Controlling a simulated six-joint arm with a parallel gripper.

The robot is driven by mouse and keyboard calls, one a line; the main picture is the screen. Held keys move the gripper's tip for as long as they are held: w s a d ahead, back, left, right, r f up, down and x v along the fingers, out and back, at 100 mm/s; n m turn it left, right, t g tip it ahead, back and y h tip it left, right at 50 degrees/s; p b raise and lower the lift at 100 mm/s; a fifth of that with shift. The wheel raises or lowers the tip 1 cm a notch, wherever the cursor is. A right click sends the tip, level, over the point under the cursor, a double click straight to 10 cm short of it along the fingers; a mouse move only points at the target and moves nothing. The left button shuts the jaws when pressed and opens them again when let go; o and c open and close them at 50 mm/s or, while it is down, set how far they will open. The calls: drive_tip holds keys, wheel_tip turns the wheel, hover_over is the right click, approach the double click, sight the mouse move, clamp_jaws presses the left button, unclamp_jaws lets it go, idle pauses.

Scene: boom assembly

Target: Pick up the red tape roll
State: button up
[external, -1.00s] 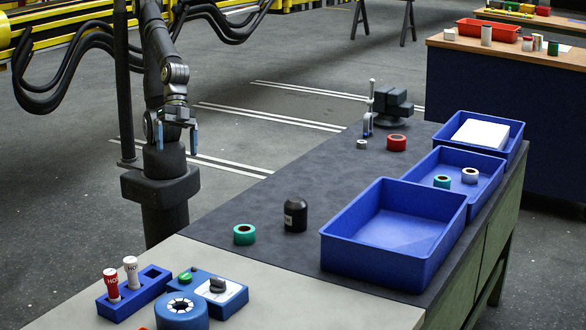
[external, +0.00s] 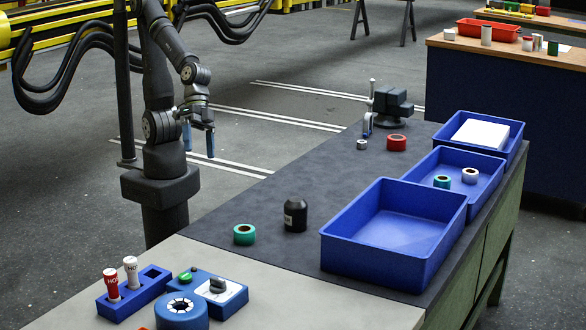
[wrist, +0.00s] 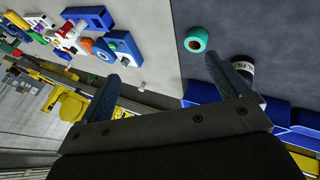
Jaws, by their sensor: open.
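The red tape roll (external: 396,142) lies flat on the dark mat at the far part of the bench in the external view, in front of the vise. I cannot make it out in the wrist view. My gripper (external: 199,143) hangs pointing down to the left of the bench, well away from the roll. Its two blue fingers are apart with nothing between them. In the wrist view my gripper (wrist: 178,82) shows its fingers spread wide, with the green tape roll (wrist: 196,40) beyond them.
A small silver roll (external: 362,144) sits left of the red one, and a vise (external: 393,101) stands behind. A black bottle (external: 296,215) stands mid-mat. Blue bins (external: 446,258) line the right edge. A control box (external: 230,291) is at the front.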

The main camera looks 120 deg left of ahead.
drive_tip(key=w+a+f+n+t, duration=0.2)
drive_tip(key=w+a+n+t, duration=0.2)
drive_tip(key=w+a+n, duration=1.65)
drive_tip(key=n+t+y, duration=0.3)
drive_tip(key=n+y, duration=0.9)
drive_tip(key=n, duration=0.8)
approach(392, 137)
drive_tip(key=x, duration=0.5)
drive_tip(key=shift+w+d+f, duration=0.1)
drive_tip(key=shift+w+f, duration=0.05)
drive_tip(key=shift+f, duration=0.1)
drive_tip(key=shift+a+x, duration=0.2)
drive_tip(key=shift+x, duration=3.05)
drive_tip(key=shift+r, duration=0.2)
